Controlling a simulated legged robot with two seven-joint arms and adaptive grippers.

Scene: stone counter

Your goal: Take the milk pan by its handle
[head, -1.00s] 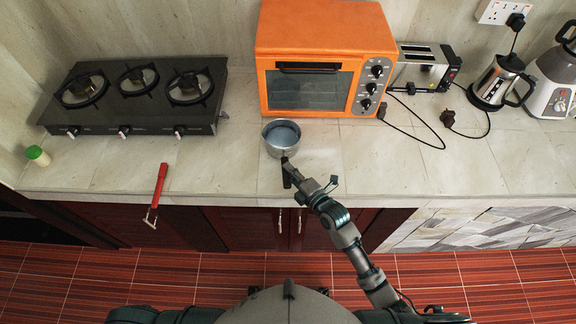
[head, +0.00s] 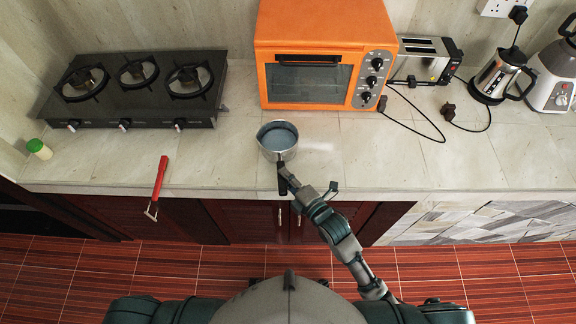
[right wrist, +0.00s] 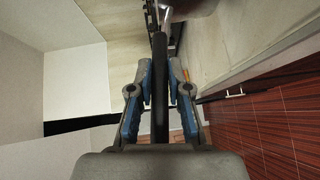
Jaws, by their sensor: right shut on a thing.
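The milk pan (head: 277,139) is a small grey metal pot with a dark handle, in front of the orange oven in the head view. Its handle (head: 282,178) points toward the counter's front edge. My right gripper (head: 285,180) is shut on the handle. In the right wrist view the dark handle (right wrist: 160,85) runs between the two blue-lined fingers of the gripper (right wrist: 160,90), and only a little of the pan shows at the top. Whether the pan touches the counter I cannot tell. My left gripper is not in view.
The orange oven (head: 322,60) stands behind the pan. A black gas stove (head: 140,112) is at left, and a red-handled tool (head: 160,178) overhangs the front edge. A toaster (head: 424,62), kettle (head: 500,76) and cables are at right. The counter (head: 400,170) right of the pan is clear.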

